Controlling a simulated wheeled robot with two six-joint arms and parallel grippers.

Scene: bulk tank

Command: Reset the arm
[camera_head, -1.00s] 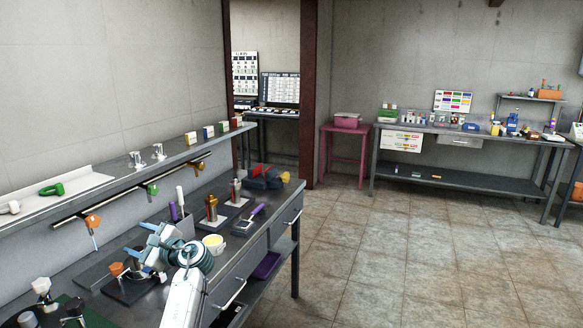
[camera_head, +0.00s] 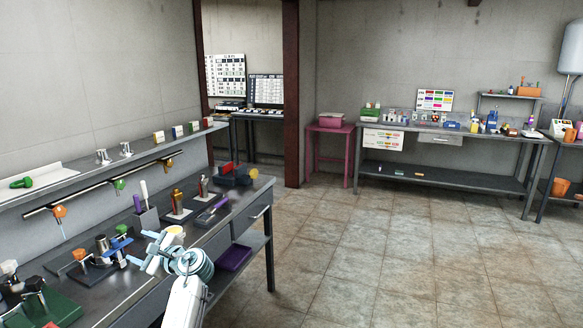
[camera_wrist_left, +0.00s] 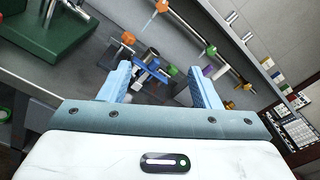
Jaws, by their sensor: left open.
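My left arm comes in from the bottom of the head view. Its gripper (camera_head: 152,252) is open, with light blue fingers over the front edge of the grey workbench (camera_head: 150,290). In the left wrist view the two fingers (camera_wrist_left: 160,85) stand apart with nothing held between them. Beyond them is a stand with an orange knob (camera_wrist_left: 128,38), a metal cylinder and a blue part (camera_wrist_left: 150,75). The same stand (camera_head: 100,250) shows left of the gripper in the head view. My right gripper is not in view.
A green-based device (camera_head: 45,305) stands at the bench's near left. A shelf (camera_head: 90,185) runs along the wall. A pink table (camera_head: 330,130) and a long bench (camera_head: 450,135) stand beyond clear tiled floor (camera_head: 400,250).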

